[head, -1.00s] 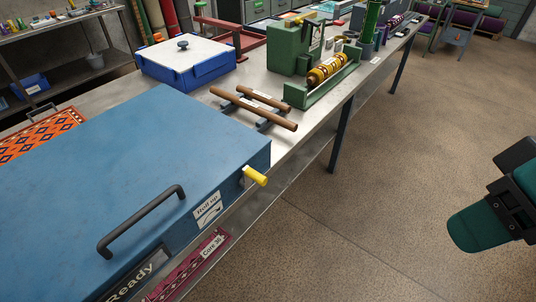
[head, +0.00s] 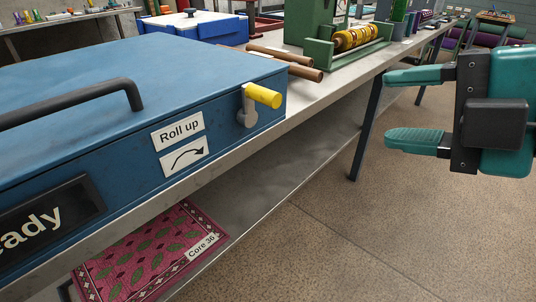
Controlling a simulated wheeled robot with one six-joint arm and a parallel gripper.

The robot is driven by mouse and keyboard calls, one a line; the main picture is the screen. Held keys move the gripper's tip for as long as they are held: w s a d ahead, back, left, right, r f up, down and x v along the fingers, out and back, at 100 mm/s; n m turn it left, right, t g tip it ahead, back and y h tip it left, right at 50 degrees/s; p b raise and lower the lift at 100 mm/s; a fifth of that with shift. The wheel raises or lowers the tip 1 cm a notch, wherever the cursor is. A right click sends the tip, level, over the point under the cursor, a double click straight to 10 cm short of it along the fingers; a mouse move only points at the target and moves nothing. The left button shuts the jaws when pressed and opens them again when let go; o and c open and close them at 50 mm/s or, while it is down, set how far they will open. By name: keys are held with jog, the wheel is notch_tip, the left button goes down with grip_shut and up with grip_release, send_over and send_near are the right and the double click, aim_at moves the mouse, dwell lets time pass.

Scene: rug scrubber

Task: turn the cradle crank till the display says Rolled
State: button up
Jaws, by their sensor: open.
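The blue cradle box (head: 120,95) stands on the bench at left, with a black bar handle across its lid. Its crank (head: 247,104) is on the front face near the right end; a yellow knob (head: 264,95) sticks out from a grey arm. A "Roll up" label with a curved arrow (head: 183,146) is left of the crank. The display (head: 45,225) is cut off by the left edge; the letters "eady" show. My gripper (head: 415,108) is open and empty, right of the crank and apart from it, its teal fingers pointing left.
A patterned pink rug (head: 150,255) tagged "Core 36" lies on the shelf below. Brown rods (head: 290,62) and a green machine (head: 345,45) with a yellow roll stand on the bench (head: 310,97) behind.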

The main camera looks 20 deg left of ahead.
aim_at(268, 97)
notch_tip(268, 97, down, 5)
jog(key=a+n+t+y+b, duration=0.1)
jog(key=n+y+b, duration=0.1)
jog(key=n+b, duration=0.25)
jog(key=w+a+n, duration=0.1)
jog(key=w+a, duration=0.1)
jog(key=a, duration=0.3)
jog(key=w+a+n+t, duration=0.1)
jog(key=w+a, duration=0.2)
jog(key=a, duration=0.3)
jog(key=w+a+n+y, duration=0.1)
jog(key=w+a, duration=0.2)
jog(key=a, duration=0.2)
jog(key=shift+w+a+f+p, duration=0.1)
jog(key=shift+w+a+p, duration=0.1)
jog(key=shift+p, duration=0.2)
jog(key=shift+c, duration=0.5)
jog(key=c, duration=0.8)
jog(key=shift+f, duration=0.1)
